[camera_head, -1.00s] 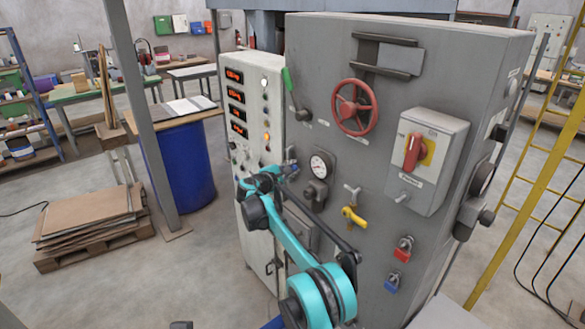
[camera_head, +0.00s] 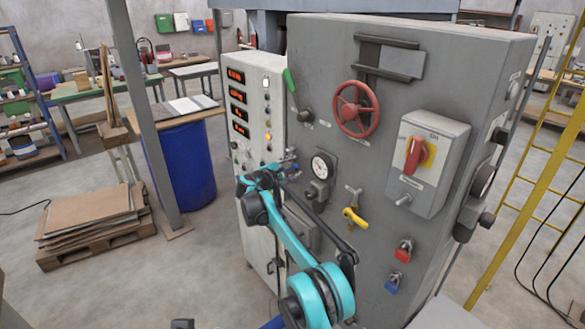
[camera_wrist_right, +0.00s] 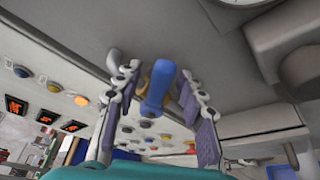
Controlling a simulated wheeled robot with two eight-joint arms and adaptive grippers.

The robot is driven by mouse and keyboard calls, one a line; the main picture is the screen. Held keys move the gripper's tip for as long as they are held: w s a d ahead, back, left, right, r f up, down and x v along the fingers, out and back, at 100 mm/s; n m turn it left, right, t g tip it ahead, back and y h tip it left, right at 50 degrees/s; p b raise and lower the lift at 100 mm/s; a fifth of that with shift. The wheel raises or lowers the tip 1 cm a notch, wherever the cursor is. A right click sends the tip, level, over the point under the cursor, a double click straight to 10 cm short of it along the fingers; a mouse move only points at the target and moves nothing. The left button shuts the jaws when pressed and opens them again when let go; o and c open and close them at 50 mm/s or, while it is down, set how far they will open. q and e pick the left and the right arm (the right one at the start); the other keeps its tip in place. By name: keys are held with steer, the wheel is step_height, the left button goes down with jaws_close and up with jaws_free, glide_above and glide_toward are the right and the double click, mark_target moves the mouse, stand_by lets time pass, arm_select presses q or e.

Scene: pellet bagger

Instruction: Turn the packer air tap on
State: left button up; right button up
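A tap with a blue handle (camera_wrist_right: 157,85) shows in the right wrist view, on the grey cabinet front. My right gripper (camera_wrist_right: 160,115) is open, with one finger on each side of the blue handle and gaps between. In the head view the right gripper (camera_head: 284,164) is at the grey cabinet's left edge, left of the round gauge (camera_head: 322,166); it mostly hides the blue handle there. A yellow-handled tap (camera_head: 355,217) sits lower right of the gauge. I cannot read the labels.
The grey cabinet (camera_head: 430,75) also carries a red handwheel (camera_head: 356,108), a green-handled lever (camera_head: 289,82), a red rotary switch (camera_head: 415,155) and padlocks (camera_head: 403,249). A pale panel with red displays (camera_head: 238,97) stands just left of the gripper.

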steer(key=v, duration=1.2)
